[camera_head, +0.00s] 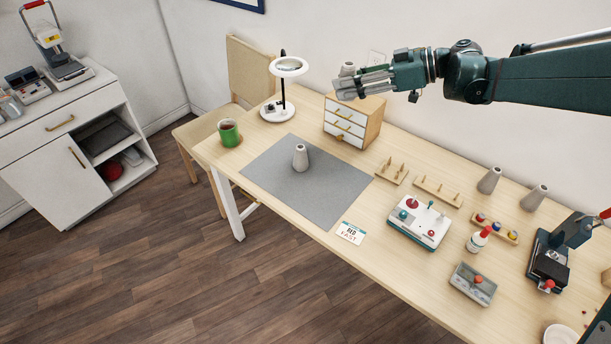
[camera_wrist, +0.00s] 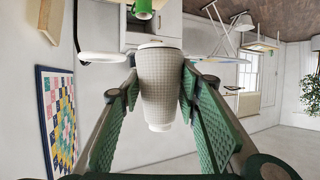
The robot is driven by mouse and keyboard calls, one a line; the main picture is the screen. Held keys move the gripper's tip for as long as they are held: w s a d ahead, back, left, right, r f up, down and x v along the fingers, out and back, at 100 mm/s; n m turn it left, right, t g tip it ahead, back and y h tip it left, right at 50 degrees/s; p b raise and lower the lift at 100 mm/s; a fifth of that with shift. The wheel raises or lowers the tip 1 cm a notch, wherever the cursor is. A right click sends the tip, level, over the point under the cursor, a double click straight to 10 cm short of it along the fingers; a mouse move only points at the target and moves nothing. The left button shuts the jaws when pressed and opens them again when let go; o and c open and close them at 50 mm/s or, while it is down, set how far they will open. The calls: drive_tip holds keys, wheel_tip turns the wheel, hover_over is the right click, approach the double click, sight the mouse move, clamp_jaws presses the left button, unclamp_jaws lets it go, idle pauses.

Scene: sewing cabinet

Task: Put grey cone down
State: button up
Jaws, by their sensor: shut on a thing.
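My gripper (camera_head: 362,82) is shut on a grey cone (camera_head: 347,69), held in the air over the small drawer cabinet at the back of the table. In the wrist view the same cone (camera_wrist: 160,88) sits between the two green finger pads (camera_wrist: 160,100). A second grey cone (camera_head: 300,158) stands upright on the grey mat (camera_head: 325,193). Two more grey cones, one (camera_head: 489,180) and another (camera_head: 535,197), stand or lean at the back right of the table.
The small drawer cabinet (camera_head: 345,125) is below my gripper. A ring lamp (camera_head: 284,95) and green cup (camera_head: 229,133) stand to the left. Peg racks (camera_head: 437,192), a joystick box (camera_head: 419,223) and a glue bottle (camera_head: 478,240) occupy the right. Most of the mat is bare.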

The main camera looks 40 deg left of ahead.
hover_over(337, 178)
wheel_tip(337, 178, down, 25)
drive_tip(key=shift+a+r, duration=0.1)
drive_tip(key=shift+r, duration=0.05)
idle(0.3)
drive_tip(key=shift+f+b, duration=0.75)
drive_tip(key=shift+f, duration=2.35)
drive_tip(key=shift+f, duration=0.1)
drive_tip(key=shift+f+b, duration=0.5)
drive_tip(key=shift+f, duration=1.25)
drive_tip(key=o, duration=0.9)
drive_tip(key=shift+f, duration=0.1)
